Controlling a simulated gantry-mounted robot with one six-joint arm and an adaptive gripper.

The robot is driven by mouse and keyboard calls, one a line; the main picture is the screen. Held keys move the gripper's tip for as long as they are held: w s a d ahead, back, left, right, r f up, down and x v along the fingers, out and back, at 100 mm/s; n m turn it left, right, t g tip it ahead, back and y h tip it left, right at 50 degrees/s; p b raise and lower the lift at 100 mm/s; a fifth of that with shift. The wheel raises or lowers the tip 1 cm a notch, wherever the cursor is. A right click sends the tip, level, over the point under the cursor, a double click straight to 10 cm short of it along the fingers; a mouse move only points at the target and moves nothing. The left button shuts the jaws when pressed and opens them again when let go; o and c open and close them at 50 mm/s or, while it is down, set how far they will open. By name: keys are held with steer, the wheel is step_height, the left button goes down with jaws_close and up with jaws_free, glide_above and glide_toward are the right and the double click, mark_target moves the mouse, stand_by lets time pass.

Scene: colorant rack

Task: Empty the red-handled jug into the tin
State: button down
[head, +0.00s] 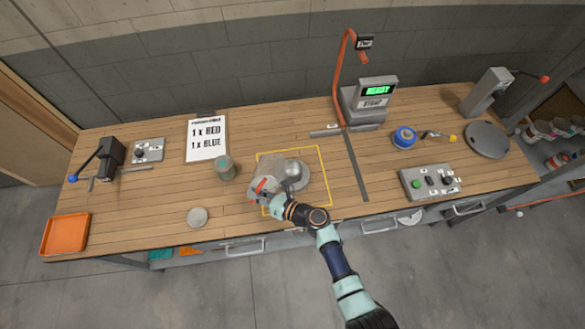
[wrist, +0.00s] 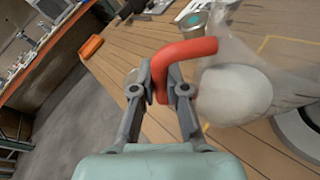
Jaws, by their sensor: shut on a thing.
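The jug has a red handle (wrist: 187,50) and a clear body (wrist: 275,68). Pale contents (wrist: 235,95) show inside it in the wrist view. My gripper (wrist: 167,80) is shut on the red handle. In the head view my gripper (head: 268,193) is at the left front of the yellow-outlined square, with the jug (head: 268,171) held there. A grey, round tin (head: 296,174) stands in the square, just right of the jug. Its rim shows at the lower right of the wrist view (wrist: 297,133). I cannot tell how far the jug is tilted or whether anything flows.
A can with a greenish top (head: 225,168) stands left of the square. A round lid (head: 197,217) lies near the front edge. A scale display (head: 377,90) and red-orange post (head: 340,75) stand behind. A button box (head: 430,181) is at right, an orange tray (head: 64,234) far left.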

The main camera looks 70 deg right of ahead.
mark_target(263, 184)
steer(key=d+r, duration=0.1)
steer(key=s+d+r+m+t, duration=0.1)
steer(key=shift+s+r, duration=0.1)
steer(key=shift+r, duration=0.3)
steer(key=shift+s+f+m+b, duration=0.1)
steer(key=shift+f+m+b, duration=0.1)
steer(key=shift+m+b, duration=0.2)
steer(key=shift+s+d+r+m+t+y+b, duration=0.2)
steer(key=shift+d+r+m+t+y+b, duration=0.1)
steer(key=shift+d+r+m+t, duration=0.15)
steer(key=shift+s+d+r+m+t, duration=0.15)
steer(key=shift+d+r+m+t, duration=0.1)
steer(key=shift+r+m, duration=0.2)
steer(key=shift+s+d+r+m+t, duration=0.2)
steer(key=shift+r+m, duration=0.1)
steer(key=shift+r, duration=0.2)
steer(key=shift+s+d+r+m+t+b, duration=0.1)
steer(key=shift+s+d+m+t+b, duration=0.3)
steer(key=shift+m+b, duration=0.55)
steer(key=shift+s+d+r+m+t+b, duration=0.35)
steer(key=shift+d+r+m+t+b, duration=0.25)
steer(key=shift+d+r, duration=0.25)
steer(key=shift+s+d+m+t+h, duration=0.4)
steer(key=shift+d+m, duration=0.2)
steer(key=shift+m, duration=0.05)
stand_by(3.1)
